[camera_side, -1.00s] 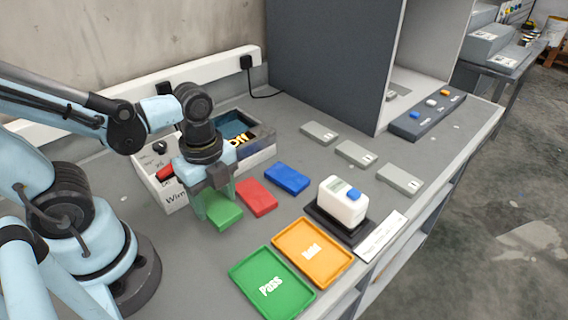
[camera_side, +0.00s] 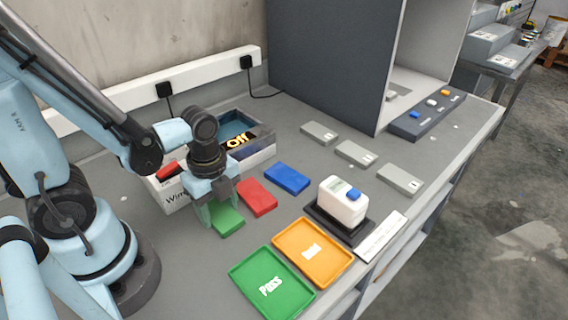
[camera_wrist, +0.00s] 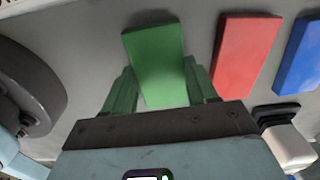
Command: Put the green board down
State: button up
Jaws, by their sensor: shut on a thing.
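The green board (camera_side: 228,221) is at the left end of a row of coloured boards on the grey bench. My gripper (camera_side: 219,214) is around it, pointing down, with pale green fingers. In the wrist view the green board (camera_wrist: 157,58) shows between the two fingers of my gripper (camera_wrist: 160,82), its far part reaching beyond them. The gripper is shut on the board. The board is at or very close to the bench top; I cannot tell whether it touches.
A red board (camera_side: 257,198) lies close on the right, then a blue board (camera_side: 287,178). The green "Pass" tray (camera_side: 300,292) and orange tray (camera_side: 340,270) are in front. A white device (camera_side: 342,203) stands at right. Boxes (camera_side: 262,152) stand behind my gripper.

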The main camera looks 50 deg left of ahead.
aim_at(219, 211)
jog(key=shift+f, duration=0.15)
jog(key=o, duration=1.1)
jog(key=shift+c, duration=0.2)
jog(key=shift+r, duration=5.95)
jog(key=w+r+n+t, duration=0.1)
jog(key=w+n+t, duration=0.5)
jog(key=n, duration=1)
jog(key=shift+w+a+r+t, duration=0.2)
jog(key=shift+w+a+t, duration=0.05)
jog(key=shift+w+t, duration=0.1)
jog(key=shift+o, duration=0.5)
jog(key=shift+w+r+n+t, duration=0.15)
jog(key=shift+w+n+t, duration=0.1)
jog(key=shift+n, duration=0.55)
